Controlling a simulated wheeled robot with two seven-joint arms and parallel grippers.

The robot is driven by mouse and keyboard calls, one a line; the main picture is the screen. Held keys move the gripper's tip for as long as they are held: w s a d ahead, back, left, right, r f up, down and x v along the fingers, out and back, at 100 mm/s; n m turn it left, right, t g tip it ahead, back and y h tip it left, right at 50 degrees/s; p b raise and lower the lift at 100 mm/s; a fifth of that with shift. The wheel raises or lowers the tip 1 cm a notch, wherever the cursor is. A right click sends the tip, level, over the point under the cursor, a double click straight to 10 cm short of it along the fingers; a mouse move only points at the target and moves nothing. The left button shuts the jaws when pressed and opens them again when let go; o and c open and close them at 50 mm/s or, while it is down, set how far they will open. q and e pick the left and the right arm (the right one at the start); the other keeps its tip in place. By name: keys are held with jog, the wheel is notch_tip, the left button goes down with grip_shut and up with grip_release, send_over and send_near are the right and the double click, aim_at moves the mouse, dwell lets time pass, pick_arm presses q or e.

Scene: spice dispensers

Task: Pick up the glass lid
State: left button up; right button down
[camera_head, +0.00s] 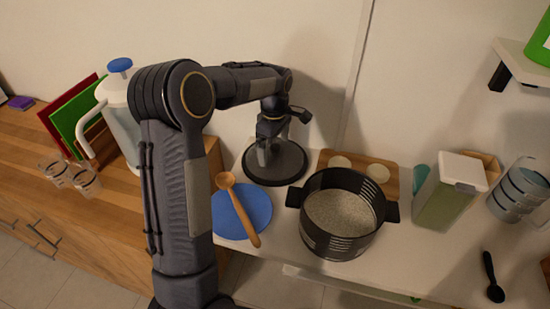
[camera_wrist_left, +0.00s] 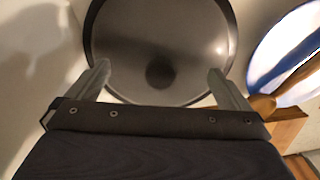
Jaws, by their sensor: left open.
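The glass lid (camera_head: 290,172) is a dark round disc with a rim, lying on the white counter behind and left of the pot. In the left wrist view the lid (camera_wrist_left: 160,28) fills the upper middle, and a dark round spot, likely its knob, shows near its lower middle. My left gripper (camera_head: 266,153) hangs above the lid, pointing down. In the left wrist view its two fingers (camera_wrist_left: 159,72) are spread wide, one on each side of the dark spot, with nothing between them that I can see held. Whether the fingers touch the lid is unclear. My right gripper is out of view.
A black pot (camera_head: 325,240) with pale contents stands right of the lid. A wooden spoon (camera_head: 240,210) lies across a blue disc (camera_head: 255,205) in front.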

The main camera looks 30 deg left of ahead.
pick_arm(q)
jog(key=shift+f, duration=0.5)
